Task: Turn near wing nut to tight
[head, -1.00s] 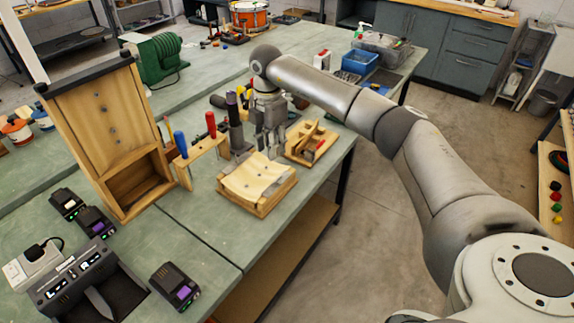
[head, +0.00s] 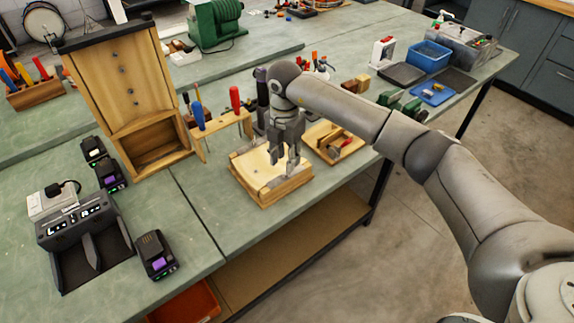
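No wing nut can be made out clearly; the gripper covers part of the fixture. My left gripper is not in view.
Close behind the fixture stands a wooden rack with red- and blue-handled tools (head: 225,124). A wooden tray (head: 350,152) lies right of the gripper. A tall wooden cabinet (head: 125,90) and a black charger (head: 85,235) stand left.

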